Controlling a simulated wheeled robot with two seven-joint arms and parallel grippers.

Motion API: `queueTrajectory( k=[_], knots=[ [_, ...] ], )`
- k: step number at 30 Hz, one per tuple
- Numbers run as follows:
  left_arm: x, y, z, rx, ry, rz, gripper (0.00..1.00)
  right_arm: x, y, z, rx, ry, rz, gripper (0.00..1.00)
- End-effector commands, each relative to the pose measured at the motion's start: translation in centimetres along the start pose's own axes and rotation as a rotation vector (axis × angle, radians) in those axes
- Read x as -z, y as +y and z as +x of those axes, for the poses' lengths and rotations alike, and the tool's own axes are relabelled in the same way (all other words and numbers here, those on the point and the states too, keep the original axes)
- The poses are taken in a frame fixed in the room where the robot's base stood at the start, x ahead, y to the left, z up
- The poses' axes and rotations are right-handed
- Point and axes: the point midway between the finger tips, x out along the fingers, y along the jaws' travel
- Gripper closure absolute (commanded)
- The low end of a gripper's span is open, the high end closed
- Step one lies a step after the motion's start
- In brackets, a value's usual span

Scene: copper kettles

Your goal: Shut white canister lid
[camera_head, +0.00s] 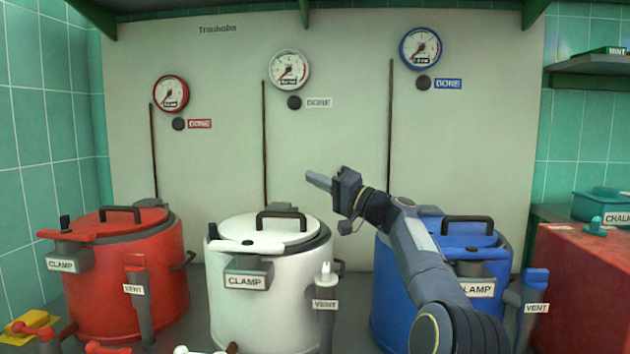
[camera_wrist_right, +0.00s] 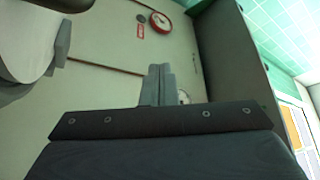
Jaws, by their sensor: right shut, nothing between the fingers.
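The white canister (camera_head: 262,300) stands in the middle, between a red and a blue one. Its white lid (camera_head: 250,232) with a dark arched handle (camera_head: 281,216) lies flat over the dark rim and looks down. A clamp with a white lever (camera_head: 240,245) is at its front. My right gripper (camera_head: 318,181) is above and right of the lid, clear of it, pointing left. Its fingers are together and empty, also in the right wrist view (camera_wrist_right: 157,85). My left gripper is not in view.
The red canister (camera_head: 130,275) is at left and the blue canister (camera_head: 390,305) at right, partly behind my right arm. Vent posts (camera_head: 325,325) stand in front. Gauges (camera_head: 290,70) hang on the back panel. The space above the white lid is free.

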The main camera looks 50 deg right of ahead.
Motion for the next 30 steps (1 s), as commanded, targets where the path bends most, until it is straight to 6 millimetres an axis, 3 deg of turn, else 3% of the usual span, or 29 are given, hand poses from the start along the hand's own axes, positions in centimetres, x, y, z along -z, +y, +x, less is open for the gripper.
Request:
queueTrajectory(
  k=[9, 14, 17, 26, 30],
  knots=[
    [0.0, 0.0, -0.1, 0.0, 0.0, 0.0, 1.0, 0.0, -0.1, 0.0, 0.0, 0.0, 0.0, 1.0],
    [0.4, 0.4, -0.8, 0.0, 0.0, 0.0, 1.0, 0.8, -1.3, 0.5, 0.001, 0.0, -0.002, 1.0],
    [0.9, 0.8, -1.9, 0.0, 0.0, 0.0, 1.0, 1.8, -2.9, 1.1, 0.002, 0.0, -0.002, 1.0],
    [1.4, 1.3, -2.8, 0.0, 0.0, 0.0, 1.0, 1.3, -10.2, 0.5, 0.001, -0.001, -0.004, 1.0],
    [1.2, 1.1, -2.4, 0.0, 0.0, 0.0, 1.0, -0.1, -13.0, -0.6, 0.0, 0.0, -0.004, 1.0]
  ],
)
